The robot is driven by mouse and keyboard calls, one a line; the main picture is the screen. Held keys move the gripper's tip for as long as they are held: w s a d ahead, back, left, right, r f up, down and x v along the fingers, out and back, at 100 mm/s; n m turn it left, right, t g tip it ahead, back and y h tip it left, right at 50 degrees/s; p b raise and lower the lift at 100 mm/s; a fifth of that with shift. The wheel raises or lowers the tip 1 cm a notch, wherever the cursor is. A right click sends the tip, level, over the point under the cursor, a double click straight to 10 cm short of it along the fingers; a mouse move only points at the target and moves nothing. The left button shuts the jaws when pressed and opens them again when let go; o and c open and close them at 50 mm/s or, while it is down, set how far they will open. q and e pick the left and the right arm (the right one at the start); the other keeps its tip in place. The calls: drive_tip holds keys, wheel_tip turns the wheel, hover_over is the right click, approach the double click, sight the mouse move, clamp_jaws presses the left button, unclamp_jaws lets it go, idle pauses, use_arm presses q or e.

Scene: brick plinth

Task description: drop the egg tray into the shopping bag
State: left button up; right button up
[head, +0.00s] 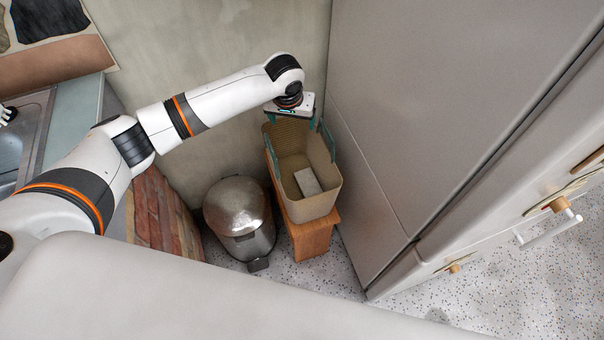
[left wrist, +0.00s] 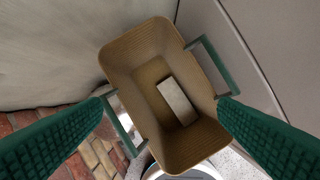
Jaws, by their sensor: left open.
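The shopping bag (head: 324,203) is a tan, open-topped bag on a small wooden stool, and it also shows in the left wrist view (left wrist: 147,45). It has teal handles at two sides. The egg tray (head: 307,182) is a pale grey block lying inside on the bag's floor, seen also in the left wrist view (left wrist: 177,101). My left gripper (head: 298,122) is above the bag's far end. My right gripper is not in view.
The wooden stool (head: 312,238) stands between a metal pedal bin (head: 238,212) on the left and a tall grey cabinet (head: 400,110) close on the right. A plastered wall is behind. Speckled floor shows in front.

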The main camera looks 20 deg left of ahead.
use_arm(q)
drive_tip(key=shift+r, duration=0.1)
drive_tip(key=v, duration=1.1)
drive_tip(key=shift+s+r+p, duration=0.2)
drive_tip(key=shift+r+p, duration=0.2)
drive_tip(key=shift+p, duration=0.05)
